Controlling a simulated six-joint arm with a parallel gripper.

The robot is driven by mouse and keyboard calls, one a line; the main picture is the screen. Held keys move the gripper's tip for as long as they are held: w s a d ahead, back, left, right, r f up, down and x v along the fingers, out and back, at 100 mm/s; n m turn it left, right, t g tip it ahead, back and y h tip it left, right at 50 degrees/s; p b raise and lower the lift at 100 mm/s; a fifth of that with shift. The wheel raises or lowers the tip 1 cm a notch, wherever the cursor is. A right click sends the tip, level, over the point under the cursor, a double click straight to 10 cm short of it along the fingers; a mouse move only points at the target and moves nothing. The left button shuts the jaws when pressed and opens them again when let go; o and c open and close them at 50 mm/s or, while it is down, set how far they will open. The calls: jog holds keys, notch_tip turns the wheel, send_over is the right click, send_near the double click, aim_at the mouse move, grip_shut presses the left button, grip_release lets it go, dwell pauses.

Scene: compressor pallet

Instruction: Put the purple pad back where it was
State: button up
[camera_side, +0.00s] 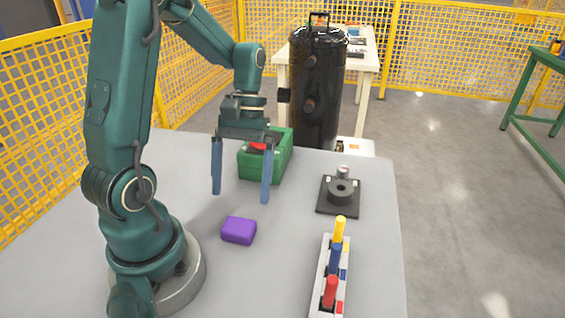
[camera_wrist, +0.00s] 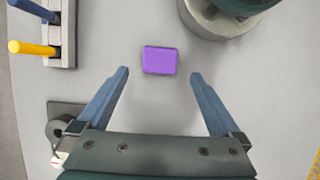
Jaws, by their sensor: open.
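The purple pad (camera_side: 239,231) lies flat on the grey table in the side view, in front of my base and to its right. It also shows in the wrist view (camera_wrist: 160,60), beyond the fingertips and roughly centred between them. My gripper (camera_side: 240,198) is open and empty, with its two blue fingers pointing down above the table. In the wrist view my gripper (camera_wrist: 160,74) has its fingers spread wider than the pad, and nothing is between them. The fingers do not touch the pad.
A green bin (camera_side: 283,157) with a red item inside stands behind my gripper. A dark fixture with a round part (camera_side: 340,192) sits to the right. A rack (camera_side: 321,272) holds yellow, blue and red pegs. A black tank (camera_side: 318,85) stands beyond the table. Table around the pad is clear.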

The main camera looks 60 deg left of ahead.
jog(key=v, duration=0.5)
jog(key=s+d+r+m+t+y, duration=0.3)
jog(key=d+m+t, duration=0.5)
jog(key=d+m, duration=0.1)
jog(key=shift+d+r+t, duration=0.25)
jog(key=shift+r+t, duration=0.05)
jog(key=shift+t, duration=0.1)
dwell(0.9)
